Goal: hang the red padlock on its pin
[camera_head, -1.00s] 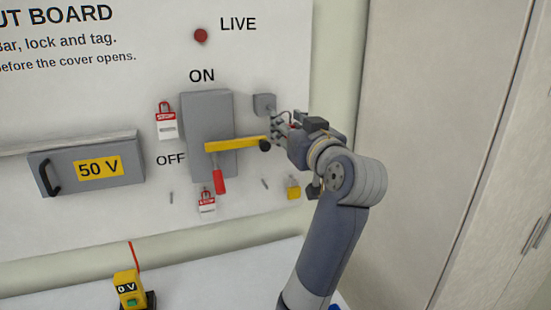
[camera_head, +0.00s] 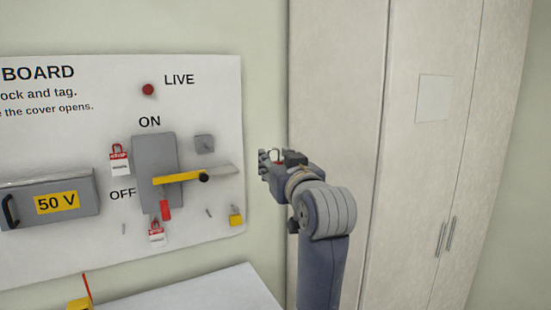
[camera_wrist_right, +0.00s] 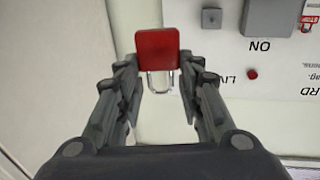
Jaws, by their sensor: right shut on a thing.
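The red padlock (camera_wrist_right: 157,50) is between the fingers of my right gripper (camera_wrist_right: 158,76) in the right wrist view, with its pale shackle towards the palm. In the head view, my right gripper (camera_head: 266,162) is off the board's right edge, in front of the wall and cabinet. The padlock's body is mostly hidden there; a pale loop like its shackle (camera_head: 277,155) shows above the fingers. Two small bare pins show low on the board: one left (camera_head: 124,228) and one right (camera_head: 209,213). I cannot tell which is the padlock's. My left gripper is out of view.
The board (camera_head: 225,110) carries a grey switch box (camera_head: 154,150) with a yellow bar (camera_head: 180,178), a red piece (camera_head: 165,210), red-and-white tags (camera_head: 119,160), a yellow padlock (camera_head: 236,215) and a 50 V drawer (camera_head: 55,203). A tall cabinet (camera_head: 340,80) stands right.

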